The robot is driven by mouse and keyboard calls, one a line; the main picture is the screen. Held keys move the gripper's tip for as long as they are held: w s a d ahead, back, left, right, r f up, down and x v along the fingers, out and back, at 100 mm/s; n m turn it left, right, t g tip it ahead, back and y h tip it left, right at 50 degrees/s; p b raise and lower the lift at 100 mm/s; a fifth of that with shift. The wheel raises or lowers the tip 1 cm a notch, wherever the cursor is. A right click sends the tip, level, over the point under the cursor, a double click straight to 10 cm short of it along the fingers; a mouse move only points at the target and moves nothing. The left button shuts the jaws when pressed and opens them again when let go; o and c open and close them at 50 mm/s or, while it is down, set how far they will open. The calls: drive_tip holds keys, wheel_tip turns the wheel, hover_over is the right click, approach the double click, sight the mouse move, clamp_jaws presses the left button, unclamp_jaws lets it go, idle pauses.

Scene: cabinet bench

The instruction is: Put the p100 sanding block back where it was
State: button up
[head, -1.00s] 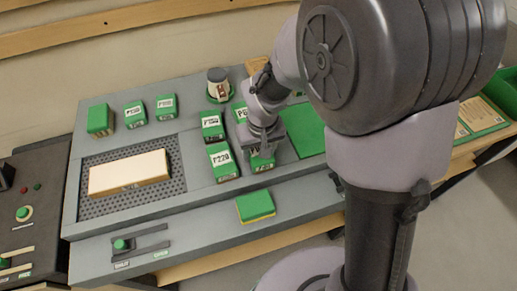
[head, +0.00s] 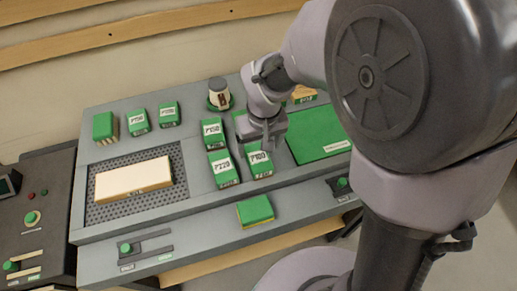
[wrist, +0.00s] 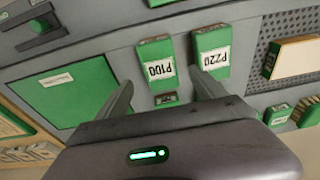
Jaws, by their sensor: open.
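The P100 sanding block (head: 259,161), a green block with a white label, sits on the grey bench just right of the P220 block (head: 226,171). In the wrist view the P100 block (wrist: 155,54) lies ahead of the fingers, with the P220 block (wrist: 211,60) beside it. My gripper (head: 266,140) is open and empty, behind and close to the P100 block in the head view. In the wrist view the fingers of my gripper (wrist: 162,84) are spread, with no block held between them. The spot directly under my gripper is partly hidden.
A green-and-yellow block (head: 255,210) lies at the bench's front edge. More green blocks (head: 138,119) stand at the back left. A pale wooden block (head: 133,180) rests on a perforated panel. A flat green panel (head: 318,134) is at right, and a jar (head: 219,94) at the back.

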sight(261, 163)
drive_tip(key=s+d+r+m+t, duration=0.2)
drive_tip(key=s+d+r+m, duration=0.1)
drive_tip(key=s+r, duration=0.5)
drive_tip(key=s+d+r+m+t+y+p, duration=0.1)
drive_tip(key=s+d+r+m, duration=0.3)
drive_tip(key=s+r, duration=0.4)
drive_tip(key=shift+d+r+m+t+y, duration=0.3)
drive_tip(key=shift+d+r+t, duration=0.25)
drive_tip(key=shift+r, duration=0.15)
